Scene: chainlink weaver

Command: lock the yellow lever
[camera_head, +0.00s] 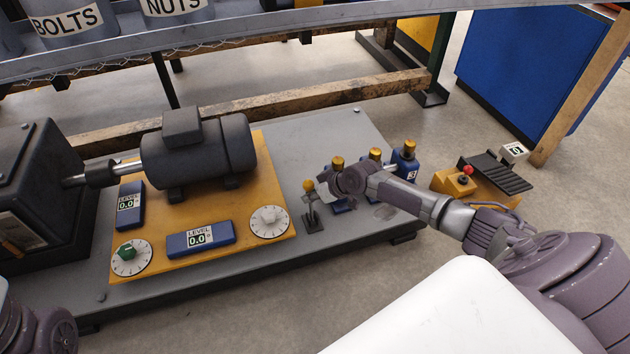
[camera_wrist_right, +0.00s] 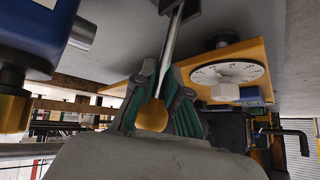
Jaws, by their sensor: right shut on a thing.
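The yellow lever has a round yellow knob (camera_head: 309,186) on a metal rod. It rises from a small dark bracket on the grey base plate, right of the orange plate. My right gripper (camera_head: 328,181) reaches in from the right and is at the knob. In the right wrist view the two fingers (camera_wrist_right: 158,112) lie on either side of the knob (camera_wrist_right: 152,116), shut on it, with the rod (camera_wrist_right: 172,45) running up from it. My left gripper is not in view; only a part of my left arm shows at the bottom left corner.
Blue blocks with yellow tops, one marked 3 (camera_head: 404,160), stand just beyond my right gripper. A motor (camera_head: 215,150), dials (camera_head: 269,221) and level gauges (camera_head: 200,239) sit on the orange plate. A yellow pedal box with a red button (camera_head: 467,171) is at the right.

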